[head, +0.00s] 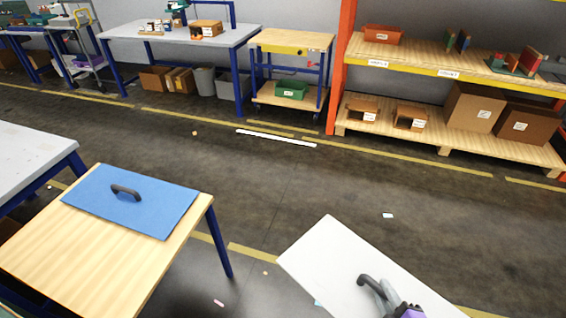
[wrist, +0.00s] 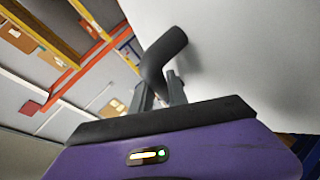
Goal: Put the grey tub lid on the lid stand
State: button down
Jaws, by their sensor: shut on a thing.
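The grey tub lid (head: 335,262) is a flat, pale panel with a dark curved handle, at the bottom right of the head view. My gripper (head: 378,292) is shut on that handle. In the wrist view the handle (wrist: 163,58) stands between my two fingers (wrist: 162,90), and the lid's pale face (wrist: 250,45) fills the upper right. The lid appears held up off the floor; the head view does not show what is under it. I cannot pick out a lid stand for certain in either view.
A blue panel with a dark handle (head: 150,205) lies on a wooden table (head: 75,255) at left. A grey-topped table (head: 25,155) is beyond it at the left edge. Shelving (head: 420,65), a trolley (head: 290,40) and a workbench (head: 175,32) stand at the back. The floor between is mostly clear.

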aim_at(74, 259)
jog(key=i+l+u, duration=0.1)
jog(key=i+u, duration=0.15)
jog(key=i+l+u, duration=0.25)
jog(key=i, duration=0.25)
jog(key=i+l+u, duration=0.1)
jog(key=i+u, duration=0.2)
jog(key=i, duration=0.05)
